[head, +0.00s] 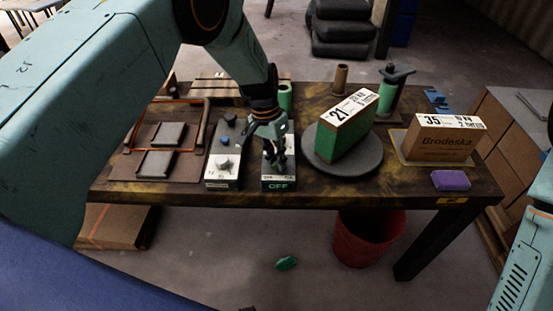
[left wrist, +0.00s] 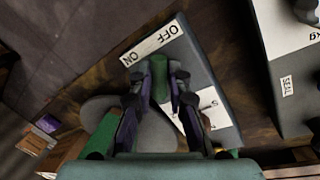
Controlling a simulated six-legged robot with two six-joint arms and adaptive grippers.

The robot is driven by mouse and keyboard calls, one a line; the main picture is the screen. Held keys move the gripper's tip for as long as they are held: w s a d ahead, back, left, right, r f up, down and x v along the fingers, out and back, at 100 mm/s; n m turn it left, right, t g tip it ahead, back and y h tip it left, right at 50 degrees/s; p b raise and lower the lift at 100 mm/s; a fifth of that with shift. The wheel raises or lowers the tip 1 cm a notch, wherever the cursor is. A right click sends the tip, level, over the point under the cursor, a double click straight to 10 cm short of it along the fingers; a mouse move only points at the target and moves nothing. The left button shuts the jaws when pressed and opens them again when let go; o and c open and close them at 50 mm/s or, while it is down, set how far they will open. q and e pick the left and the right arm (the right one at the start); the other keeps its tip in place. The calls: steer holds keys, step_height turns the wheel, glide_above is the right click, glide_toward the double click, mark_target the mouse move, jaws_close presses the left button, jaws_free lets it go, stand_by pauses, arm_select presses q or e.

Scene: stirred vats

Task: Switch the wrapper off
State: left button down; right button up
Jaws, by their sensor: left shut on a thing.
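The wrapper's switch box (head: 279,184) stands at the table's front edge, with a lit green OFF sign on its front. In the left wrist view its plate (left wrist: 166,37) reads OFF and ON. My left gripper (head: 276,155) reaches down onto this box. It is shut on a green switch handle (left wrist: 158,77), which shows between the fingers; the fingers hide most of it in the head view. The wrapper's round grey turntable (head: 365,165) is right of the box and carries a green-sided carton (head: 345,128) marked 21. My right gripper is out of view; part of that arm shows at the right edge.
Left of the switch box is another control box (head: 222,168) with knobs. A framed board (head: 160,150) lies further left. A Brodeska carton (head: 440,140), a purple block (head: 450,180) and a post (head: 388,90) are to the right. A red bin (head: 365,240) stands below.

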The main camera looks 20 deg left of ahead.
arm_select(q)
steer(key=shift+w+r+m, duration=0.15)
steer(key=shift+w+m, duration=0.05)
steer(key=shift+m, duration=0.8)
steer(key=c, duration=1.3)
jaws_free()
steer(key=shift+s, duration=0.1)
step_height(320, 180, up, 12)
steer(key=w+a, duration=0.1)
steer(key=a, duration=0.1)
steer(key=shift+f, duration=0.25)
